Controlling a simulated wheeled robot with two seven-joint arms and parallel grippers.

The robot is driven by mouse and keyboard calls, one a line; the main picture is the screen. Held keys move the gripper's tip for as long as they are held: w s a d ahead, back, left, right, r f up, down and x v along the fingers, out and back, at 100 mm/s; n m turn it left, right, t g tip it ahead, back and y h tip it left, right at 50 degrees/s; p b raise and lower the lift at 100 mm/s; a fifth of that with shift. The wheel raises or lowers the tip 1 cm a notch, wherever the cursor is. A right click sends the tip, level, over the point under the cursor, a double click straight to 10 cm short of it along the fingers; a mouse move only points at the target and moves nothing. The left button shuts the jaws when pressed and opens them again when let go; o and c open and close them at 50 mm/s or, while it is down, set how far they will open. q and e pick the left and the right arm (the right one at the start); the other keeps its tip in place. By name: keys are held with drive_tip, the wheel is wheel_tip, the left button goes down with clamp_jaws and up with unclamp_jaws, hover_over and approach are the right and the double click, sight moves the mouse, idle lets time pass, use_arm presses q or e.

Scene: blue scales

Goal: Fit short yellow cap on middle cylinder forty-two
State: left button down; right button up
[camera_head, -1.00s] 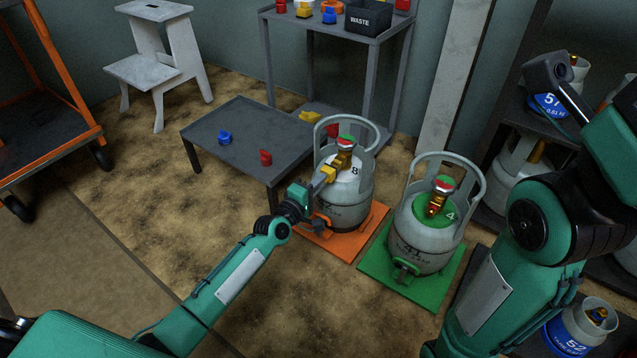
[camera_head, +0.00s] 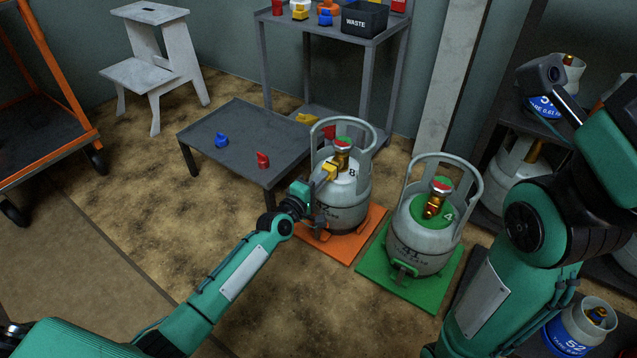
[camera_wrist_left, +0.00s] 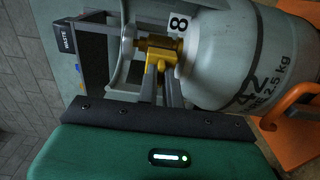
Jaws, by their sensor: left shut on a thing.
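Cylinder forty-two (camera_head: 341,205) is a grey gas bottle standing upright on the orange scale (camera_head: 345,247). Its number shows in the left wrist view (camera_wrist_left: 235,60). Its brass valve (camera_head: 342,158) has a red-and-green top and a side outlet facing my left arm. My left gripper (camera_head: 317,183) is shut on the yellow cap (camera_head: 329,171), which also shows in the left wrist view (camera_wrist_left: 163,48). The cap is at the valve's side outlet and appears to touch it; how far it sits on the outlet cannot be told. My right gripper is not in view.
Cylinder 41 (camera_head: 421,237) stands on a green scale (camera_head: 402,284) close to the right. A low dark table (camera_head: 240,150) with blue and red caps is behind left. A rack with a waste bin (camera_head: 365,18) stands behind. My right arm fills the right side.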

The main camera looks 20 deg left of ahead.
use_arm(q)
drive_tip(key=shift+w+d, duration=0.25)
drive_tip(key=shift+w, duration=0.45)
drive_tip(key=c, duration=1.5)
unclamp_jaws()
